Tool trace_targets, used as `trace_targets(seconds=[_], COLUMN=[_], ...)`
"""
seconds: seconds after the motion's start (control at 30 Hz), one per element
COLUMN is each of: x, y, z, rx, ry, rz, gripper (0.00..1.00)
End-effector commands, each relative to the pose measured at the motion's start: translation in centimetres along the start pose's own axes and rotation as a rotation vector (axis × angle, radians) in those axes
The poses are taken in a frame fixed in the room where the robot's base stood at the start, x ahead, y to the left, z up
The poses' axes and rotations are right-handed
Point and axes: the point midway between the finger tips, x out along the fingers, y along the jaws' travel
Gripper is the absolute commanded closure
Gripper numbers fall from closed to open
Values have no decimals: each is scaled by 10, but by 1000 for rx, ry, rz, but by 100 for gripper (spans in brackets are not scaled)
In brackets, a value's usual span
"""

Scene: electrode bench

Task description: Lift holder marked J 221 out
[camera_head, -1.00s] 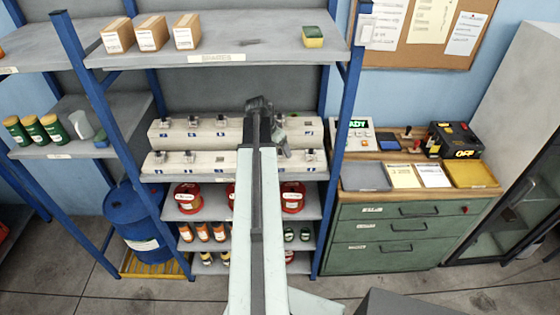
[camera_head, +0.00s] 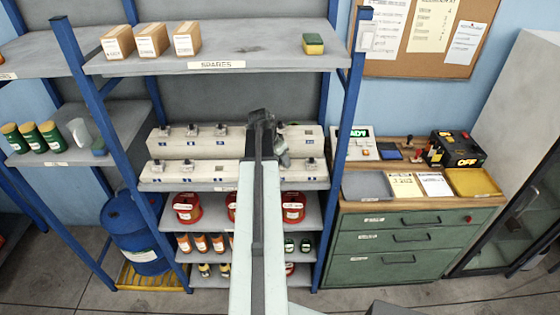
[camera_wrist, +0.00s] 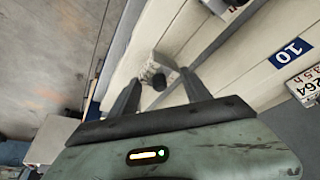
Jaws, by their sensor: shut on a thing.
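My gripper (camera_wrist: 156,86) is shut on a small grey holder (camera_wrist: 151,68) with a dark round knob, seen between the fingers in the wrist view. The holder is tilted in the picture, and no J 221 mark on it can be read. In the head view my gripper (camera_head: 268,130) is in front of the upper pale rack, and a grey piece (camera_head: 283,153) shows at its right side. I cannot tell whether the held holder touches the rack.
Two long pale racks (camera_head: 165,147) with several holders stand on the blue-post shelf. In the wrist view a blue plate reads 10 (camera_wrist: 291,53), beside a tag ending in 264 (camera_wrist: 305,84). Red spools (camera_head: 187,207) sit below. A spares shelf (camera_head: 260,50) is above.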

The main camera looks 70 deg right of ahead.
Motion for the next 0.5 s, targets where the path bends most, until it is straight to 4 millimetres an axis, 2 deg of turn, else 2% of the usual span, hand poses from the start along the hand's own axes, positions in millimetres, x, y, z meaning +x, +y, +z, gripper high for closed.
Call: trace_targets(seconds=[0.3, 0.37, 0.5], x=[-39, -38, -50], y=[0, 1, 2], z=[-13, 6, 37], rx=[-1, -5, -5], ry=[-1, -1, -1], rz=[1, 0, 1], gripper=[100, 100, 100])
